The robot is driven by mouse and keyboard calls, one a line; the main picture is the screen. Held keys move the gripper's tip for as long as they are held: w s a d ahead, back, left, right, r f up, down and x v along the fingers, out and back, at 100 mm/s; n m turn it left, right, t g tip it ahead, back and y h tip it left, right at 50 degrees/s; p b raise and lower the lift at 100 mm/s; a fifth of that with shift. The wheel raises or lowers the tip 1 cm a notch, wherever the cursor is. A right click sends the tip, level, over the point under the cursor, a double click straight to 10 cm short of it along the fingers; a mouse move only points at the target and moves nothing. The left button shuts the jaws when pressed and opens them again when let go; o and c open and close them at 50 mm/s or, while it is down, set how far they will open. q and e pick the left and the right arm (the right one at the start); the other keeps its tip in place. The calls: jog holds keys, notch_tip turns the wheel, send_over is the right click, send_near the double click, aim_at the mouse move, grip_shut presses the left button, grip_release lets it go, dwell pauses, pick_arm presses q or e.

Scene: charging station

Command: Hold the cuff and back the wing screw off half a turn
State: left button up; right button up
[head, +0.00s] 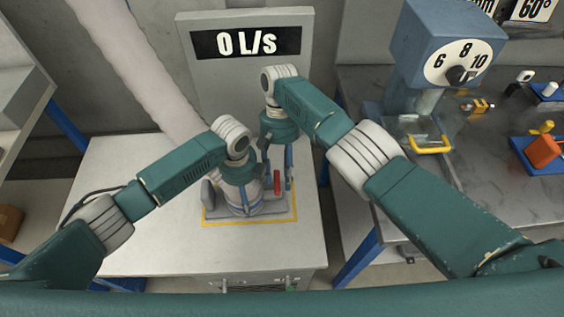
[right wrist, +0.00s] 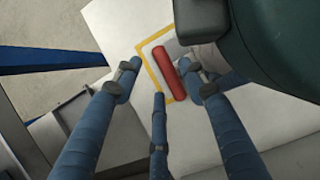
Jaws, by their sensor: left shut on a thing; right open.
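The wing screw (head: 277,183) shows as a red bar to the right of the grey cuff (head: 256,196) on the bench stand. My left gripper (head: 240,201) is shut on the cuff from above; its palm and fingers hide much of it. My right gripper (head: 278,168) is open above and around the red wing screw, its blue fingers pointing down. In the right wrist view the red wing screw (right wrist: 168,73) lies between and beyond the fingertips of my right gripper (right wrist: 160,80). I cannot tell whether any finger touches it.
A grey base plate inside a yellow outline (head: 212,222) sits on a pale bench (head: 150,240). A pale hose (head: 135,60) and a "0 L/s" display (head: 246,42) stand behind. A blue dial unit (head: 440,60) stands on the right table. The bench's left part is clear.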

notch_tip(320, 180, up, 9)
jog(key=shift+d, duration=0.2)
dwell(0.5)
